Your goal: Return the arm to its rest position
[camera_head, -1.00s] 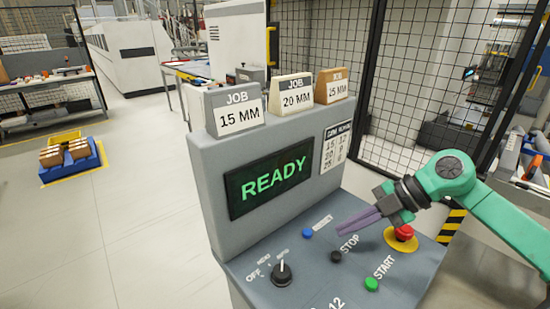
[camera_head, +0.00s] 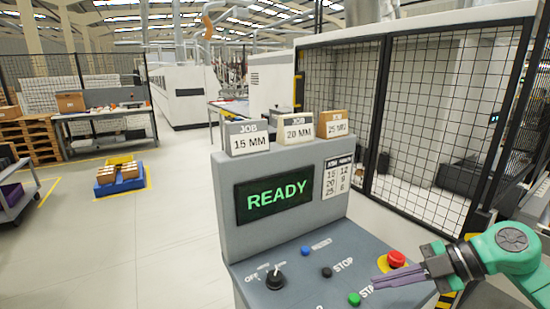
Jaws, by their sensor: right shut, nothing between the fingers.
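My right gripper (camera_head: 384,281) has purple fingers and is shut and empty. It hovers over the lower right part of the control panel (camera_head: 318,293), near the green START button (camera_head: 354,299) and below the red emergency button (camera_head: 397,258), and covers part of the START label. My green right arm (camera_head: 508,252) comes in from the right edge. The screen (camera_head: 274,199) on the panel reads READY in green. A black selector knob (camera_head: 275,279), a blue button (camera_head: 305,250) and a black STOP button (camera_head: 327,272) also show. My left gripper is not in view.
Three job cards stand on top of the console: grey 15 MM (camera_head: 247,138), cream 20 MM (camera_head: 296,129) and tan 25 MM (camera_head: 333,124). A black mesh fence (camera_head: 440,130) stands behind on the right. A blue pallet with boxes (camera_head: 121,183) lies on the open floor at left.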

